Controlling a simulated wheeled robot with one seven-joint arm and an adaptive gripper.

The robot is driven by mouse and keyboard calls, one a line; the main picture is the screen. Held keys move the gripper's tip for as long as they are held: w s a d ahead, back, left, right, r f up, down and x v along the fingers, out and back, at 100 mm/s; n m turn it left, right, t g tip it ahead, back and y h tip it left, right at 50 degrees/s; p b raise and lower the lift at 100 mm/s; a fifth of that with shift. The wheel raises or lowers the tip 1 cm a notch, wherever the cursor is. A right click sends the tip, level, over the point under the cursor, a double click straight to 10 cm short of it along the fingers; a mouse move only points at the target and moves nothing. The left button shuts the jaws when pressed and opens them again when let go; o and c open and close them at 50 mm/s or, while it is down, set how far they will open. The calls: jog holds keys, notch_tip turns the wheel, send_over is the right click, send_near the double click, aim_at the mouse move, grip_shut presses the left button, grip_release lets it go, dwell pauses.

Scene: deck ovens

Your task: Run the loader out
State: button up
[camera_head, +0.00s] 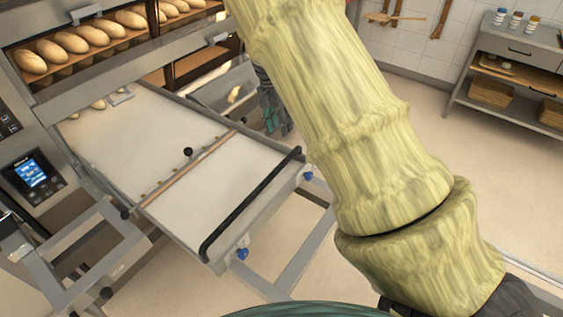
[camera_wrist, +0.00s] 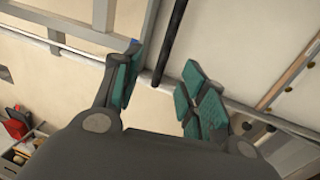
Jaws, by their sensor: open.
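The loader (camera_head: 165,125) is a flat pale belt in a grey metal frame, sloping out from the oven front at left in the head view. A black handle bar (camera_head: 240,208) runs along its near right end, and shows in the wrist view (camera_wrist: 171,45). A wooden crossbar (camera_head: 190,168) with a black knob crosses the belt. My gripper (camera_head: 273,112) is beyond the loader's right edge, partly hidden by my arm. In the wrist view my gripper (camera_wrist: 160,86) has its teal fingers apart, and the black bar's end appears between them; contact cannot be told.
Loaves (camera_head: 75,43) fill the oven deck at upper left. A control panel (camera_head: 34,174) is on the oven front. A grey metal frame (camera_head: 85,240) stands at lower left. A shelf unit (camera_head: 515,75) with jars is at upper right. The floor (camera_head: 430,125) between is clear.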

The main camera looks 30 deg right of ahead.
jog(key=b, duration=0.3)
send_near(283, 161)
jog(key=r, duration=0.2)
jog(key=shift+w+a+f+b, duration=0.15)
jog(key=shift+f+b, duration=0.15)
jog(key=shift+b, duration=0.15)
jog(key=f, duration=0.3)
jog(key=s+f+p, duration=0.1)
jog(key=f, duration=0.3)
jog(key=s+f, duration=0.1)
jog(key=f, duration=0.2)
jog(key=shift+d+f+p, duration=0.25)
jog(key=shift+d+p, duration=0.1)
jog(key=shift+d, duration=0.05)
grip_shut()
